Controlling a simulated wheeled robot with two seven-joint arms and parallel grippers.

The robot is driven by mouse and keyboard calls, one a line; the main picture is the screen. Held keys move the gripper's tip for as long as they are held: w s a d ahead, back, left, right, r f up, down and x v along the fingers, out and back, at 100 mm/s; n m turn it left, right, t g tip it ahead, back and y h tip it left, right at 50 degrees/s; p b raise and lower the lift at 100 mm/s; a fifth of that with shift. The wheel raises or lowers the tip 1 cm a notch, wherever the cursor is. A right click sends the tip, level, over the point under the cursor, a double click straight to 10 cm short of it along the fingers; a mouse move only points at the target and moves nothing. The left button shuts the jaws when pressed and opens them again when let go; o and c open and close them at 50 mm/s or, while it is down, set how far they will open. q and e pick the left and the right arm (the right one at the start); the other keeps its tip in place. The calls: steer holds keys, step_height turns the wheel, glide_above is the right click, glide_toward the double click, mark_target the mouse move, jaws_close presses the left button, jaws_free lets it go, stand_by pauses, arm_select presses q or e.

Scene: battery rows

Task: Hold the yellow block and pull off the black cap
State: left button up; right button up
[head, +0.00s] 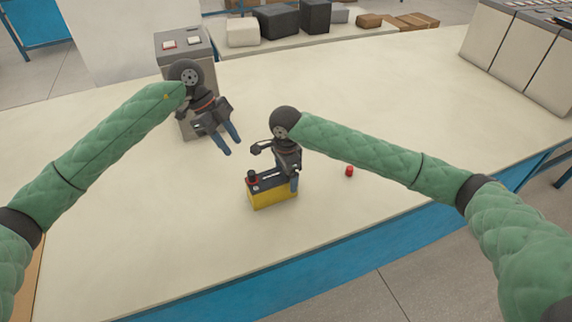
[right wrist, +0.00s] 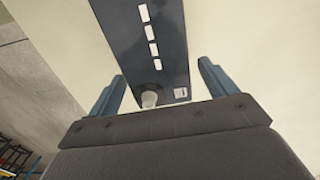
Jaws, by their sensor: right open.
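The yellow block (head: 273,199) stands upright on the table with a dark top. The black cap (head: 252,176) sits on the left end of that top, with a red ring by it. My right gripper (head: 287,178) is open at the block's right end. In the right wrist view the dark top of the block (right wrist: 155,45) lies between its two spread fingers (right wrist: 160,85), with gaps at the sides. A pale bare post (right wrist: 149,99) shows there; the black cap is out of that view. My left gripper (head: 228,143) is open and empty above the table, behind and left of the block.
A small red cap (head: 349,171) lies on the table to the right of the block. A grey box with buttons (head: 184,45) stands behind my left gripper. Grey bins (head: 520,50) stand at the far right. The table (head: 150,240) is clear in front and left of the block.

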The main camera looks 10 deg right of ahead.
steer(key=shift+f, duration=1.2)
steer(key=shift+c, duration=0.3)
jaws_close()
